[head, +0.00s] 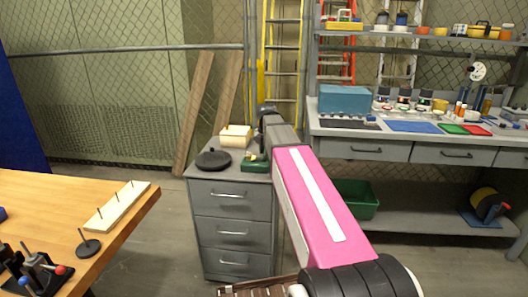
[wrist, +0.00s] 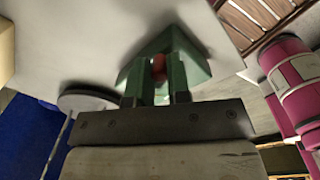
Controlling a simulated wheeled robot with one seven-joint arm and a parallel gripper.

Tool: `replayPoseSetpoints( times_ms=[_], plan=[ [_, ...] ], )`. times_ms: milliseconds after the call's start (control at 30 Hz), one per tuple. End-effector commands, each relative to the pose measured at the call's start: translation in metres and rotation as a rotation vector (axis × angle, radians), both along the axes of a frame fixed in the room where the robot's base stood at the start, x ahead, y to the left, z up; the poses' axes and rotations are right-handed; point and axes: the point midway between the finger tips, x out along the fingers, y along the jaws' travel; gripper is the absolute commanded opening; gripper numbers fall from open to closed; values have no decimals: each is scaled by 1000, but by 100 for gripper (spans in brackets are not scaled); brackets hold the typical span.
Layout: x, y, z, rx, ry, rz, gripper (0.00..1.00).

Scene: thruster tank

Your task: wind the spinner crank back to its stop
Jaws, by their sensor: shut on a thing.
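The spinner (head: 254,163) is a small green body on top of the grey drawer cabinet, partly hidden behind my arm in the head view. In the wrist view its green housing (wrist: 198,62) lies just beyond my fingers. A red knob (wrist: 158,67), apparently the crank's handle, shows between the fingertips. My gripper (wrist: 159,75) is shut on this knob. The rest of the crank is hidden by the fingers, so its angle cannot be told. In the head view my fingertips are not clearly visible.
On the cabinet (head: 231,207), a dark round disc (head: 213,160) and a cream box (head: 236,135) stand close by the spinner. A wooden table (head: 128,232) with a pegged board is at left. A workbench with drawers (head: 382,150) stands at right. Grey floor lies between table and cabinet.

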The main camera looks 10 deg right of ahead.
Motion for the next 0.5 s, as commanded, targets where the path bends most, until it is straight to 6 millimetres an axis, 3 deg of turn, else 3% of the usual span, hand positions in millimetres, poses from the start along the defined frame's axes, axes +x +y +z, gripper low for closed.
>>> replayPoseSetpoints(
  times_ms=[500],
  plan=[
    [-10,-11,0,1,-1,-490,0]
  ],
)
